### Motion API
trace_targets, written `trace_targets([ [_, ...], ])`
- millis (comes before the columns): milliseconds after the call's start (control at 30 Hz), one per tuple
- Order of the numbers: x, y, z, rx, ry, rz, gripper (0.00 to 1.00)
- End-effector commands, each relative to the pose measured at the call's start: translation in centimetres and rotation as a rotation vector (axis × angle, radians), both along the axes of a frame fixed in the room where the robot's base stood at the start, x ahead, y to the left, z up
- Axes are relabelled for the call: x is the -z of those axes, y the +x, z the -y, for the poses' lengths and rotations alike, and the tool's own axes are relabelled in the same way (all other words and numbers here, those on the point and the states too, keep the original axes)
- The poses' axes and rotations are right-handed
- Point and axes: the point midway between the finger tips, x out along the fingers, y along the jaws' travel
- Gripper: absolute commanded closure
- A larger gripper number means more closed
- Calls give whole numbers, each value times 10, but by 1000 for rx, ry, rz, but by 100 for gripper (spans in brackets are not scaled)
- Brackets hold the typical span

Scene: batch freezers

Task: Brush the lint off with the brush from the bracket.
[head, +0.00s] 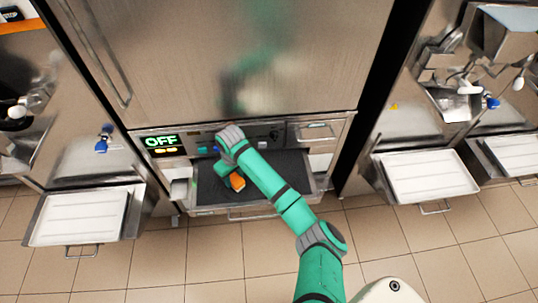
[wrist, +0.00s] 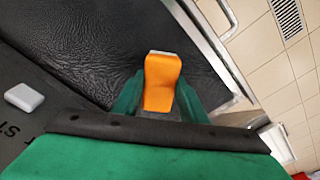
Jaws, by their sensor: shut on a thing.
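My gripper (head: 229,167) reaches over an open drawer with a dark, textured surface (head: 284,172) at the foot of the middle machine. In the wrist view, my gripper (wrist: 158,98) is shut on an orange piece (wrist: 162,72) with a pale end, which looks like the brush. The orange brush also shows in the head view (head: 237,181), over the dark surface. The wrist view shows the wrinkled dark surface (wrist: 85,40) beyond it; I cannot tell whether the brush touches it. No lint or bracket can be clearly made out.
A panel reading OFF (head: 164,141) sits above the drawer. A small pale grey block (wrist: 24,97) lies left in the wrist view. The drawer's metal rim (wrist: 207,45) runs along the right there. Trays stick out at left (head: 80,218) and right (head: 428,176). Tiled floor in front is clear.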

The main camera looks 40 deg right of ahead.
Motion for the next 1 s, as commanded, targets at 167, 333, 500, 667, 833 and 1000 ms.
trace_targets([
  [167, -22, 2, 0, -4, -3, 4, 82],
  [333, -38, 3, -3, -8, -3, 6, 82],
  [500, -53, 3, -5, -11, -2, 4, 82],
  [667, -64, 4, -6, -12, -3, 4, 82],
  [833, -69, 3, -6, -12, -3, 3, 82],
  [1000, -69, 3, -6, -12, -3, 3, 82],
])
